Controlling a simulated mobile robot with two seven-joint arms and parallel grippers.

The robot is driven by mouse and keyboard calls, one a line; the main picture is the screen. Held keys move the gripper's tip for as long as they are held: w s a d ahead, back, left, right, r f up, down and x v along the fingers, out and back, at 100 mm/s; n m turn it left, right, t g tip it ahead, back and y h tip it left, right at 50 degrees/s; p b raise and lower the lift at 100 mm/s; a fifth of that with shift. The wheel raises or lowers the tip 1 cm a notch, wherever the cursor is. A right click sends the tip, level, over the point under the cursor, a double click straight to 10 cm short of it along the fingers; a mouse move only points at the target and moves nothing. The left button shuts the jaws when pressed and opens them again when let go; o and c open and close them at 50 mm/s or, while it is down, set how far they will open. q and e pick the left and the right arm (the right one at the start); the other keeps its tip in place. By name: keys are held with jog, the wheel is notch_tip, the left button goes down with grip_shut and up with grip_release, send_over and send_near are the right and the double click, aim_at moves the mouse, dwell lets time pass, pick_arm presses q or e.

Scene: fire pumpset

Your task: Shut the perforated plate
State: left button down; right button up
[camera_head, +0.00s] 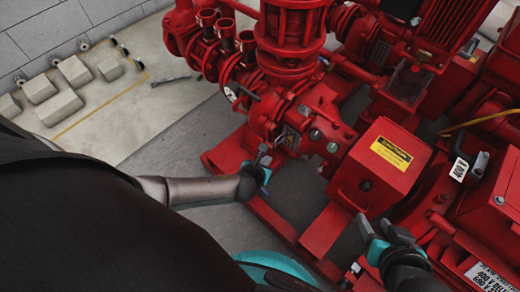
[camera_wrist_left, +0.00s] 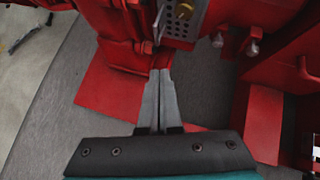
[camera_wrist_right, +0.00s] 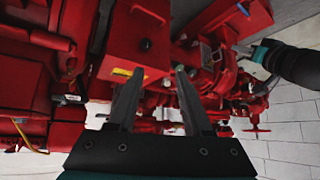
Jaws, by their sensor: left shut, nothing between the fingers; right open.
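The perforated plate (camera_wrist_left: 184,16) is a small grey metal plate with rows of holes at the top of the left wrist view, on the red pump body. A brass-coloured part shows at it. In the head view a small grey plate (camera_head: 289,139) sits on the pump's front, too small to make out holes. My left gripper (camera_head: 264,158) is shut and empty, just below and left of the plate. Its fingertips (camera_wrist_left: 160,74) point toward the red housing. I cannot tell whether they touch it. My right gripper (camera_head: 377,226) is open and empty, in front of the red box; its fingers (camera_wrist_right: 155,80) are apart.
A red box with a yellow caution label (camera_head: 390,153) stands right of the plate. Red base rails (camera_head: 285,228) run below. Valves and pipes (camera_head: 225,40) rise at the upper left. Concrete blocks (camera_head: 75,71) lie by the wall.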

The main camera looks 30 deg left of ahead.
pick_arm(q)
jog(key=p+v, duration=0.4)
jog(key=v, duration=0.3)
pick_arm(e)
jog(key=s+d+f+g+h, duration=0.1)
jog(key=s+d+f+g, duration=0.2)
jog(key=f+g, duration=0.1)
jog(key=shift+s+d+f+m+h, duration=0.3)
jog(key=shift+s+d+f+h, duration=0.1)
jog(key=shift+f, duration=0.2)
